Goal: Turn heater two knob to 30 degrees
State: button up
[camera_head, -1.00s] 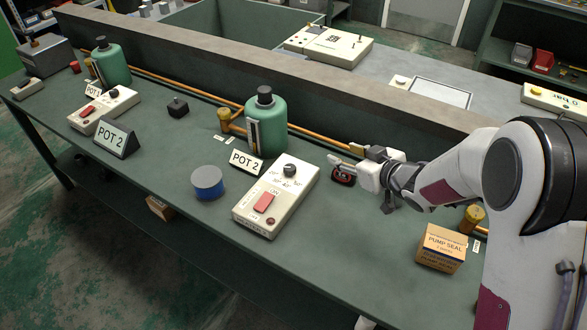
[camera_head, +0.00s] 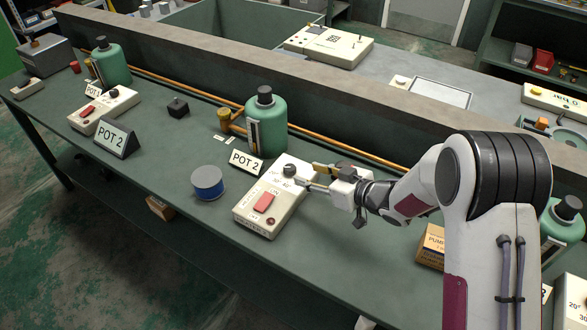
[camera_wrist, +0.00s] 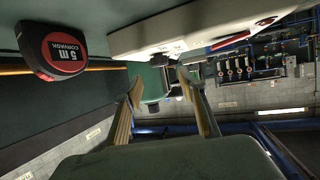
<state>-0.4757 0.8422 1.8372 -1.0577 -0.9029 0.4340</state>
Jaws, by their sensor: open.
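The heater two box (camera_head: 250,218) is a white control box in front of the POT 2 sign (camera_head: 246,161). Its dark round knob (camera_head: 290,170) is at its far end, and a red switch (camera_head: 264,202) is nearer. My gripper (camera_head: 308,175) is open and empty. Its fingertips are just right of the knob, close to the box. I cannot tell whether they touch it. The knob's setting is too small to read, and part of the scale is hidden. In the wrist view the open fingers (camera_wrist: 160,84) point towards the white box (camera_wrist: 150,32) at the top.
A green pot (camera_head: 268,125) stands behind the box, beside a brass valve and copper pipe. A blue-sided can (camera_head: 207,184) stands left of the box. A tape measure (camera_wrist: 62,52) lies on the bench. A cardboard box (camera_head: 431,247) is partly hidden by my arm.

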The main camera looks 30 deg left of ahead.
aim_at(292, 169)
jog(key=shift+x, duration=3.8)
jog(key=c, duration=1.1)
